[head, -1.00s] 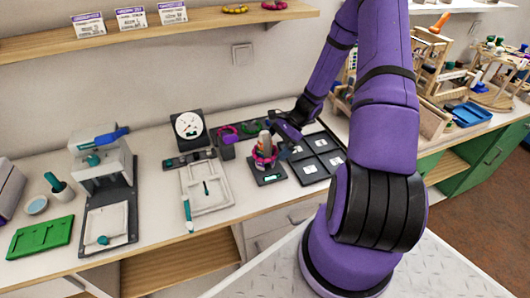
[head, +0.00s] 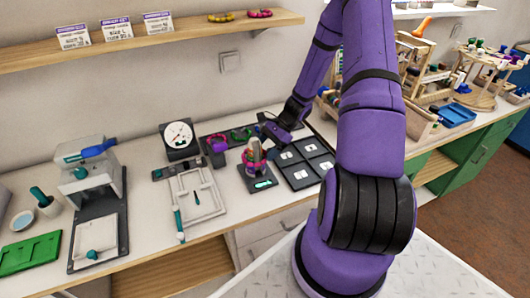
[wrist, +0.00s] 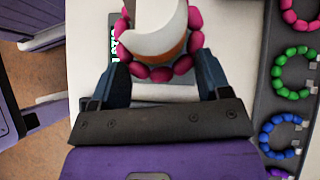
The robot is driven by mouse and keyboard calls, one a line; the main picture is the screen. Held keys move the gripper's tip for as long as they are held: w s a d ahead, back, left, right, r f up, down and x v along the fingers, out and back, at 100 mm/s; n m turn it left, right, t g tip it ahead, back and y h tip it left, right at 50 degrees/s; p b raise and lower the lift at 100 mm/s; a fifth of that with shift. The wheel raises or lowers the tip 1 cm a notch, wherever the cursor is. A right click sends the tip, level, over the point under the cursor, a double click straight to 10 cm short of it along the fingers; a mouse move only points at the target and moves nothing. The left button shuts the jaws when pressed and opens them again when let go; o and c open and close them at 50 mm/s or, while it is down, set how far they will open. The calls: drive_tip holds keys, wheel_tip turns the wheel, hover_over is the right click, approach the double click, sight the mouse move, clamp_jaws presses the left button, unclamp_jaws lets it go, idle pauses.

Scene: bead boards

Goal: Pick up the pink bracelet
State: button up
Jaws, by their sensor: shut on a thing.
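The pink bracelet (wrist: 160,74) is a ring of round pink beads. In the wrist view it lies around a pale upright post (wrist: 155,25) with an orange band. My gripper (wrist: 160,64) has one finger on each side of the bracelet and is shut on it. In the head view the bracelet (head: 246,161) shows small around the post, above a dark base with a lit display (head: 262,184). My gripper (head: 268,151) reaches it from the right. Part of the bracelet's far side is hidden behind the post.
A dark strip with pink, green, blue and purple bead strings (wrist: 285,92) lies to the right in the wrist view. In the head view a dark compartment tray (head: 302,163) sits right of the post, a dial gauge (head: 179,135) and white frame (head: 196,199) left.

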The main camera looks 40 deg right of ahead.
drive_tip(key=shift+a+r, duration=0.1)
drive_tip(key=shift+r, duration=4.1)
